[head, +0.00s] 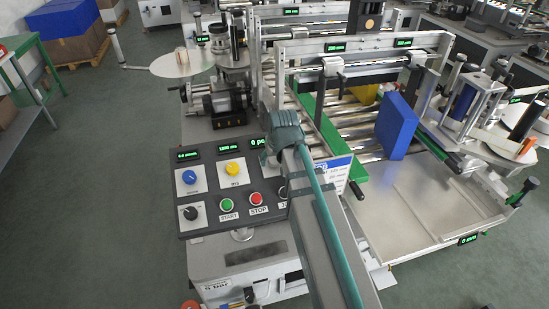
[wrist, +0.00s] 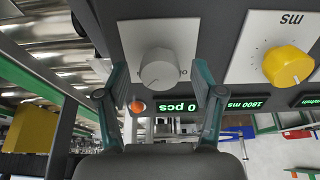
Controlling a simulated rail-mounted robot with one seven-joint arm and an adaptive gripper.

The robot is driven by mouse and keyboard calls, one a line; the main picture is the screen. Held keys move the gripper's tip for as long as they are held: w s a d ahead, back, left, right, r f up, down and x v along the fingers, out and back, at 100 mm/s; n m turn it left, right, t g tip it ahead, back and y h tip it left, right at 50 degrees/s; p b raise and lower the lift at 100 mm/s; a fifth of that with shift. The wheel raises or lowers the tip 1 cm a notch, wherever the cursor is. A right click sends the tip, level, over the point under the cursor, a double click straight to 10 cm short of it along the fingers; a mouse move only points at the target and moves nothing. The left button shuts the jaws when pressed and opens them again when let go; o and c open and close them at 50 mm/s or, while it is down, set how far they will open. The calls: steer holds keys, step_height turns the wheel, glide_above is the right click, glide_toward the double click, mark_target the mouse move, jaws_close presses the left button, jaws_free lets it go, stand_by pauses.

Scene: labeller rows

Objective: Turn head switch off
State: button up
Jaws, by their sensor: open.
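In the wrist view a light grey round knob (wrist: 158,70) on a white plate (wrist: 155,35) sits between the two teal fingers of my gripper (wrist: 160,80). The fingers are apart, one on each side of the knob; I cannot tell whether they touch it. The plate's lettering is mostly hidden, so I cannot tell whether this is the head switch. In the head view my gripper (head: 283,135) is over the upper right of the dark control panel (head: 205,172) and hides that knob. A black knob (head: 190,213) is at the panel's lower left.
The panel also carries a blue knob (head: 190,177), a yellow knob (head: 232,169), a green START button (head: 226,205) and a red STOP button (head: 256,199). A conveyor with a blue box (head: 397,125) and green guide rails (head: 320,125) is just right of my arm.

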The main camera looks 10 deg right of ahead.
steer(key=shift+c, duration=0.3)
steer(key=c, duration=1.1)
steer(key=n, duration=1.3)
steer(key=shift+n, duration=2.5)
